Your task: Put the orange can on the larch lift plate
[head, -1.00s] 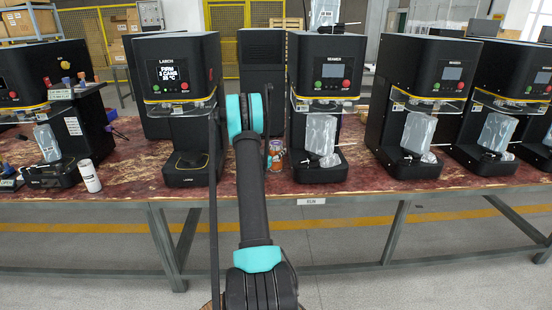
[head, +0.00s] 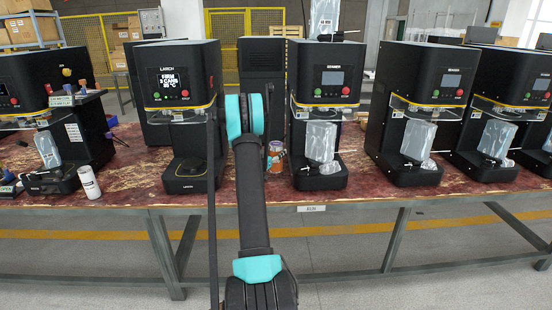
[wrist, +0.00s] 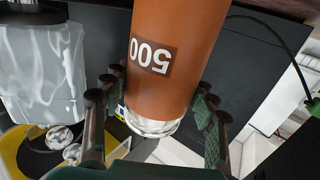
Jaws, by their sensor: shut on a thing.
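The orange can (wrist: 175,60) fills the upper middle of the wrist view, with a dark label reading 500 upside down and a silvery end toward the bottom. My gripper (wrist: 160,92) is shut on it, dark fingers on both sides. In the head view my arm hides most of the gripper. A small orange-brown shape (head: 276,152) shows just right of the arm; I cannot tell for sure whether it is the held can. The larch lift plate (head: 190,166) is the dark round plate low in the machine marked LARCH (head: 182,62), left of my arm. It looks empty.
More black seamers stand along the red-brown table (head: 130,172). The machine right of my arm (head: 325,75) has a clear bag (head: 320,142) at its base. A white can (head: 89,182) stands at left, apart from the LARCH machine. Bare table lies between them.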

